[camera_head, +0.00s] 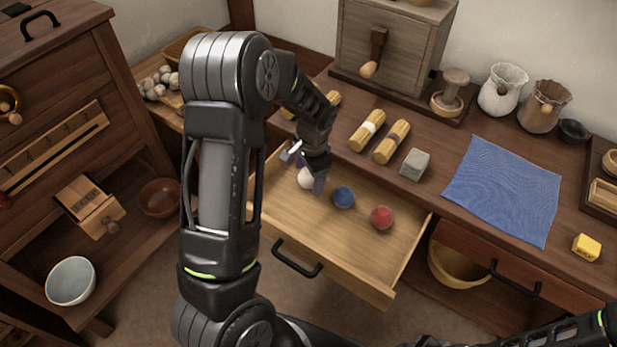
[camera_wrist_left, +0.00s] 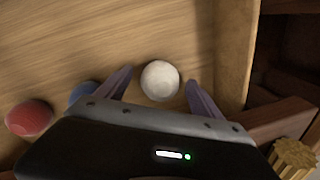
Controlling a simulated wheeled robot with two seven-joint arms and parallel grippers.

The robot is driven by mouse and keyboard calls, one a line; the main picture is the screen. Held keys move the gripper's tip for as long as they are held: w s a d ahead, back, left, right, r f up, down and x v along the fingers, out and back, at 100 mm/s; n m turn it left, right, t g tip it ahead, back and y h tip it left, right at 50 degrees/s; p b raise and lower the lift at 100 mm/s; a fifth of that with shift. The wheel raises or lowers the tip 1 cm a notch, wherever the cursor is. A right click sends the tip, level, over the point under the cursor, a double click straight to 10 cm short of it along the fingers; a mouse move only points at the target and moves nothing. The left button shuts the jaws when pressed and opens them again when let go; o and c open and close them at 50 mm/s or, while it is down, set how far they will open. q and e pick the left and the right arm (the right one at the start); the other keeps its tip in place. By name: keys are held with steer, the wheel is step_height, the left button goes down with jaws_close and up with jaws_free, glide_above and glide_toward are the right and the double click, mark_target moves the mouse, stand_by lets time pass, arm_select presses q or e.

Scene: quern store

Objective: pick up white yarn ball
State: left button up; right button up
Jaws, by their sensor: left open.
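The white yarn ball (camera_head: 305,179) lies in the open wooden drawer (camera_head: 345,257), near its left side. My left gripper (camera_head: 306,170) is inside the drawer at the ball and partly hides it. In the left wrist view the white ball (camera_wrist_left: 160,81) shows between the two open fingers (camera_wrist_left: 157,92), a little beyond their tips, and gaps remain on both sides. A blue ball (camera_head: 343,197) and a red ball (camera_head: 382,217) lie to its right in the drawer. I cannot make out my right gripper; a dark arm part shows at the lower right.
The drawer wall (camera_wrist_left: 236,50) is close beside the left gripper. The worktop above holds yellow rolls (camera_head: 391,141), a grey block (camera_head: 414,164), a blue cloth (camera_head: 503,190) and a yellow cube (camera_head: 586,247). The drawer floor in front of the balls is clear.

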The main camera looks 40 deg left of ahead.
arm_select(q)
steer(key=shift+c, duration=0.6)
steer(key=c, duration=1.3)
